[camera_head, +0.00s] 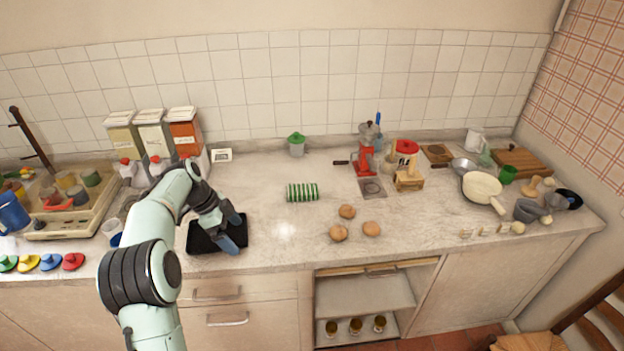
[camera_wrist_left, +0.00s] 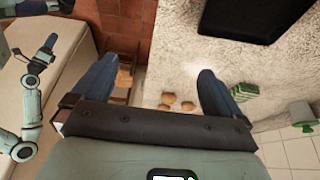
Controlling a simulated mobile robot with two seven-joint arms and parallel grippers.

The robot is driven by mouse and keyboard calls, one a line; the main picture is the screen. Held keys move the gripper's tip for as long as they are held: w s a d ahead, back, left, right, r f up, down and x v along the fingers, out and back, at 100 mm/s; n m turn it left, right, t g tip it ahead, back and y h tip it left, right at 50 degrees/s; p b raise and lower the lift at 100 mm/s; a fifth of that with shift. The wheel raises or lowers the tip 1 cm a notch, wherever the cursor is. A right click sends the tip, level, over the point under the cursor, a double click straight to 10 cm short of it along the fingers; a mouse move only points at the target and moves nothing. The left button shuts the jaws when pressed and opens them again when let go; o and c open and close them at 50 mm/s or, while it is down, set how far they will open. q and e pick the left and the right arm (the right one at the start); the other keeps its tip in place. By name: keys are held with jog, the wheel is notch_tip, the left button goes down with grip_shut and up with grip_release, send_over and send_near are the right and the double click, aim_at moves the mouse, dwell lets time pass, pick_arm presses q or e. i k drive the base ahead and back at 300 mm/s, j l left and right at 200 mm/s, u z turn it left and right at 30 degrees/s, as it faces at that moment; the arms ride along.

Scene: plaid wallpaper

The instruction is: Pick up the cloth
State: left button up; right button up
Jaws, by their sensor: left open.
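The cloth (camera_head: 302,192) looks like a small green-and-white striped roll lying on the marble counter. It also shows in the left wrist view (camera_wrist_left: 244,91), just beyond one fingertip and apart from it. My left gripper (camera_head: 233,227) is open and empty, over the right part of a black flat slab, to the left of the cloth and nearer the front. Its two blue fingers stand wide apart in the left wrist view (camera_wrist_left: 155,82). An arm of mine, likely the right one, shows at the left of that view; its jaws (camera_wrist_left: 48,46) are too small to judge.
The black slab (camera_head: 203,242) lies under my left gripper. Several brown round items (camera_head: 347,211) lie right of the cloth. A green-lidded jar (camera_head: 297,145) stands behind it, and a red grinder (camera_head: 366,153) further right. The counter around the cloth is clear.

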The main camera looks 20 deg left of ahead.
aim_at(306, 192)
jog(key=i, duration=1.1)
